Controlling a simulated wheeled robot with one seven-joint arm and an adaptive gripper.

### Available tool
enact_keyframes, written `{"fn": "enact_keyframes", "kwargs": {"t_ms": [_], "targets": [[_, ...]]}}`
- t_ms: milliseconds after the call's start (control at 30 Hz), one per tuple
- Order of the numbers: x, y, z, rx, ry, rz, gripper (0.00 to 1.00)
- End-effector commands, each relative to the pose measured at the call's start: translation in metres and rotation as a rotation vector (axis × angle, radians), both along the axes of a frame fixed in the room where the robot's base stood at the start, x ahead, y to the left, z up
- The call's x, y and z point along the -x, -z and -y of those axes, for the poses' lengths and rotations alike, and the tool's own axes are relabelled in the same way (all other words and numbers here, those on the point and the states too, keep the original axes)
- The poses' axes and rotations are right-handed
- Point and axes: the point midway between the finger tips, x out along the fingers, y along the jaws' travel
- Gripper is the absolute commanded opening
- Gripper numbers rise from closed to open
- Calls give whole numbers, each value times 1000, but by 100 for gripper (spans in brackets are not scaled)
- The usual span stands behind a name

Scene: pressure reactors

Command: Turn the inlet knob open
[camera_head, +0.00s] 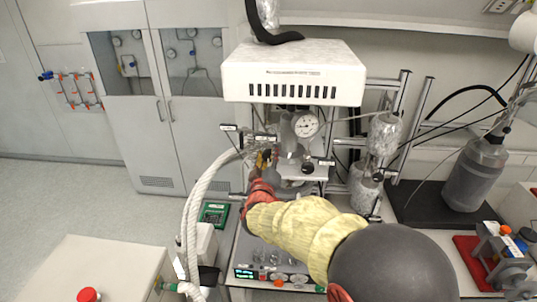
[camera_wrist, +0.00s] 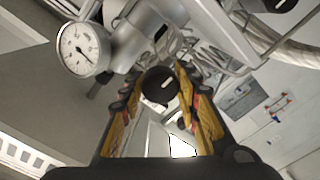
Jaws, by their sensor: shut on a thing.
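A round black knob (camera_wrist: 160,86) with a short white mark on its face sits in the middle of the wrist view, at the reactor head. I take it to be the inlet knob, though no label on it can be read. My gripper (camera_wrist: 158,74) has its yellow and black fingers on either side of this knob and is shut on it. In the head view my gripper (camera_head: 264,158) is at the left side of the reactor head, below the white box. There the held knob is hidden by the fingers and hoses.
A pressure gauge (camera_wrist: 84,49) is close to the left finger; it also shows in the head view (camera_head: 305,124). Another black knob (camera_head: 307,167) is right of my gripper. A thick white braided hose (camera_head: 196,202) hangs to the left. The white box (camera_head: 293,72) is above.

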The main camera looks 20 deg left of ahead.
Motion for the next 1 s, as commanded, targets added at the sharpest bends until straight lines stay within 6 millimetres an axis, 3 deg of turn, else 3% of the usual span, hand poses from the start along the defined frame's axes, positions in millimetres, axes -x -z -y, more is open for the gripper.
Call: {"fn": "enact_keyframes", "kwargs": {"t_ms": [600, 633, 1000], "targets": [[0, 1, 0, 41, -1, 8, 7], [0, 1, 0, 41, -1, 8, 33], [0, 0, 0, 40, -1, 9, 51]]}}
